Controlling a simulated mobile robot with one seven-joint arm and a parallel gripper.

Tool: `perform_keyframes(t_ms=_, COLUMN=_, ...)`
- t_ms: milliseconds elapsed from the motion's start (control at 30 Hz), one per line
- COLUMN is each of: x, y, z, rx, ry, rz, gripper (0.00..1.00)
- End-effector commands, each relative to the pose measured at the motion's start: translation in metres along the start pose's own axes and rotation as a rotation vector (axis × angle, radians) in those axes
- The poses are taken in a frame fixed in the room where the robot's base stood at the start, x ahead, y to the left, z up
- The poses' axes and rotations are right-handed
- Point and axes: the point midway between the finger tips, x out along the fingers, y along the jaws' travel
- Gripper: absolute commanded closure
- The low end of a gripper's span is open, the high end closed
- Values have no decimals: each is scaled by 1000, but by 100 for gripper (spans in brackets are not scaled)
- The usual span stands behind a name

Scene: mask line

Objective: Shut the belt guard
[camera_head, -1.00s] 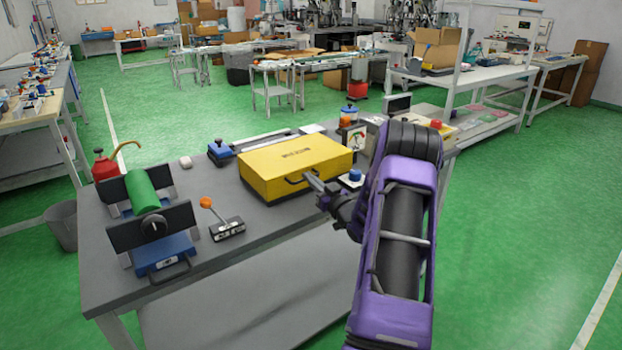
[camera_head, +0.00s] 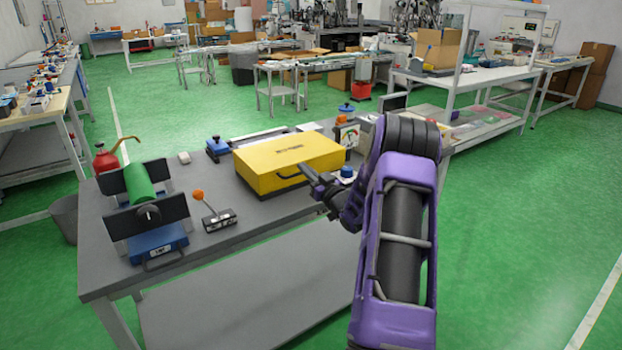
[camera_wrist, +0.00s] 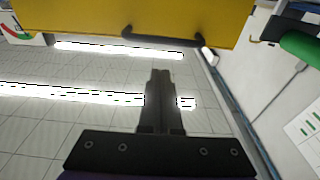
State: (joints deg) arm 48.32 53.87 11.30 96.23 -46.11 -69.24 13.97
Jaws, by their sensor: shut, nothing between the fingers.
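The belt guard appears to be the yellow box-shaped cover (camera_head: 285,157) with dark lettering on its top. It lies level on the grey bench in the head view, its lid looking down flat. A dark handle (camera_head: 288,178) is on its front face. My gripper (camera_head: 306,170) is shut and empty, close to the front face just right of the handle. In the wrist view the yellow cover (camera_wrist: 100,14) fills the top, with the handle (camera_wrist: 165,40) just beyond my shut fingertips (camera_wrist: 160,72). A small gap shows between them; I cannot tell whether the fingers touch the cover.
On the bench (camera_head: 190,262) stand an orange-knobbed lever (camera_head: 214,212), a blue-based fixture with a green roller (camera_head: 139,185), a red oil can (camera_head: 105,159) and a blue block (camera_head: 218,149). A blue knob (camera_head: 346,171) and a gauge (camera_head: 347,136) stand right of the cover.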

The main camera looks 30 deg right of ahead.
Motion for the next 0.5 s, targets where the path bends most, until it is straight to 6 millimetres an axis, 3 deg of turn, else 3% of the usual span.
perform_keyframes(t_ms=33, x=4, y=-2, z=-6, rx=-2, ry=7, rz=-2, gripper=100)
perform_keyframes(t_ms=200, x=-17, y=-2, z=38, rx=3, ry=3, rz=0, gripper=100)
perform_keyframes(t_ms=500, x=-37, y=-2, z=78, rx=-1, ry=9, rz=-1, gripper=100)
